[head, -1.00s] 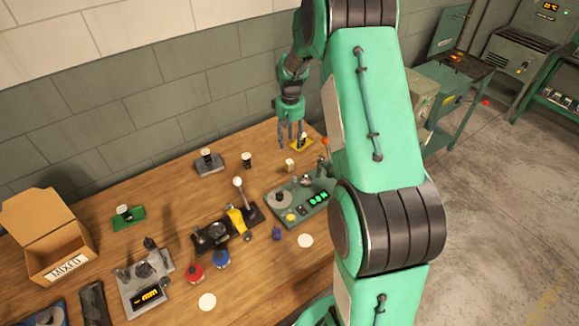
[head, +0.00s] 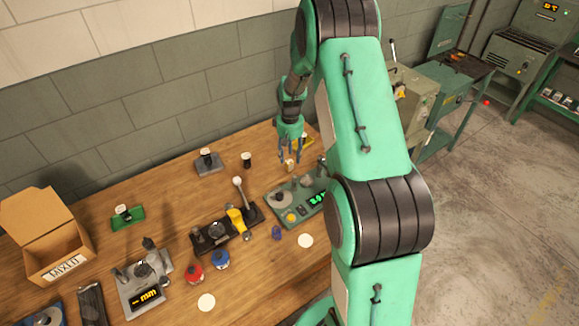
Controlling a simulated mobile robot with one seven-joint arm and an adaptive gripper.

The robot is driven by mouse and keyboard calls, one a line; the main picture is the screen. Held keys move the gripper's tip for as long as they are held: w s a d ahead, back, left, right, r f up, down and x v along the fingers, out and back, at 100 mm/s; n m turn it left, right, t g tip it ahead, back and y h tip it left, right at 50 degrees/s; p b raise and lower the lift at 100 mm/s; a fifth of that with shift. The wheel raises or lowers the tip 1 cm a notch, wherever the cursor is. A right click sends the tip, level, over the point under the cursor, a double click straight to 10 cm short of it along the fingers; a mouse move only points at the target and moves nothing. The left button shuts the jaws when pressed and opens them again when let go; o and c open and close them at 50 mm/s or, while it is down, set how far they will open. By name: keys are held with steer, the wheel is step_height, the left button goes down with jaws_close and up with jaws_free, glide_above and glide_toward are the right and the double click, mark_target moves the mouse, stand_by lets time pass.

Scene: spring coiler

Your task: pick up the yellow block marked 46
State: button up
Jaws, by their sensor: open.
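The green console (head: 297,200) stands close in front of the gripper. A dark cylinder with a light top (head: 246,160) and a grey stand (head: 209,164) are to the left. An open cardboard box (head: 50,250) sits at far left.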

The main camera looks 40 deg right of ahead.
mark_target(290, 162)
steer(key=shift+f+b, duration=0.4)
steer(key=shift+f, duration=2.2)
steer(key=c, duration=1.1)
